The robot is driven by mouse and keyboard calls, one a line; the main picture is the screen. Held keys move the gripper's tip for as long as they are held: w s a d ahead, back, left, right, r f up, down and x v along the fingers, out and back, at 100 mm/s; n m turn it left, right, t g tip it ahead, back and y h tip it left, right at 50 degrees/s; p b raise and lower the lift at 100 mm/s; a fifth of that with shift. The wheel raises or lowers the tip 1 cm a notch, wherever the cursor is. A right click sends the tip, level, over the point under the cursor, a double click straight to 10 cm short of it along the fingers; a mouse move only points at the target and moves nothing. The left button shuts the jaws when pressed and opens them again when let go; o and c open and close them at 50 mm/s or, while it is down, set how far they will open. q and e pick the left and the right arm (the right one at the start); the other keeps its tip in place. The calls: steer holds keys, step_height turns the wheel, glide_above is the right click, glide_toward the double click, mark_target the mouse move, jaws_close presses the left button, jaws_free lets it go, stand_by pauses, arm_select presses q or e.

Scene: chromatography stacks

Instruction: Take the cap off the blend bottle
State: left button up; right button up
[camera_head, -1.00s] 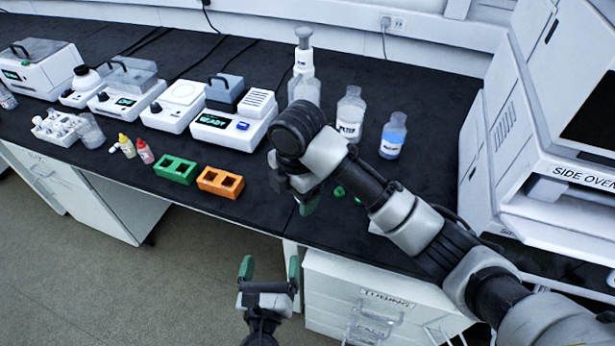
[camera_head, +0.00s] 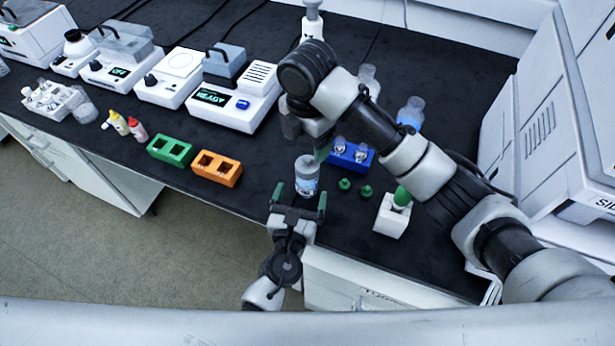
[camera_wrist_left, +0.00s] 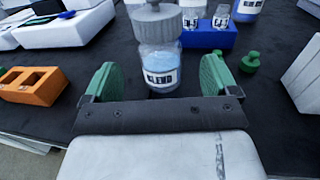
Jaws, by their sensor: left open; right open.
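The blend bottle (camera_head: 307,176) stands upright near the front edge of the bench, clear with pale blue contents. In the left wrist view the bottle (camera_wrist_left: 160,66) shows its BLEND label and a grey ribbed cap (camera_wrist_left: 156,22) on top. My left gripper (camera_head: 298,204) is open just in front of the bottle. In the left wrist view its green fingers are spread to either side and the bottle stands just beyond them, apart from both. My right gripper (camera_head: 311,142) hangs just above and behind the bottle; its fingers are partly hidden by its own arm.
A blue rack (camera_head: 350,156) with small vials stands behind and right of the bottle. Two green stoppers (camera_head: 345,184) lie right of it, near a white block (camera_head: 391,217). Orange (camera_head: 217,168) and green (camera_head: 171,150) racks stand to the left.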

mark_target(304, 186)
arm_select(q)
steer(key=shift+x, duration=1.95)
steer(key=shift+c, duration=0.5)
